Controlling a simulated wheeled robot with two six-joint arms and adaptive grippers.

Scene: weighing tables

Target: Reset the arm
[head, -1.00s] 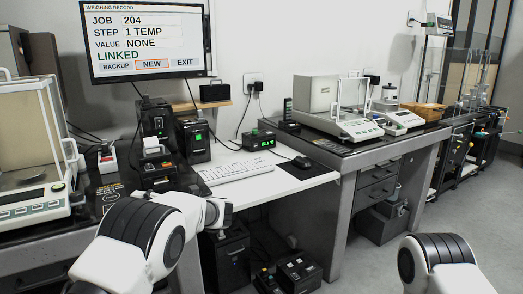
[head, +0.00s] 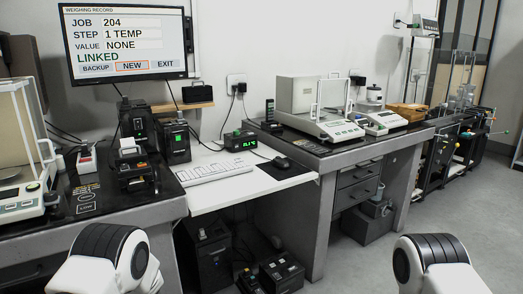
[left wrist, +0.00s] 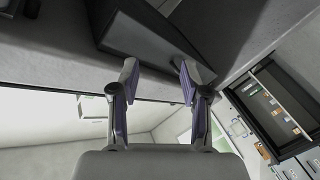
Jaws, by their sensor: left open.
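My left gripper (left wrist: 157,82) shows in the left wrist view with its two fingers apart and nothing between them. A dark grey box-like surface lies beyond the fingertips in that view, and I cannot tell what it is. In the head view my left arm shows at the bottom left as a white and black joint, with its gripper out of the picture. My right arm shows as a similar joint at the bottom right, and its gripper is also out of the picture.
A monitor (head: 124,41) hangs above a white desk (head: 222,199) with a keyboard (head: 205,172). A balance (head: 17,150) stands at the left, another (head: 330,124) on the right bench. An open drawer-like tray (left wrist: 270,112) shows in the wrist view. Floor at right is clear.

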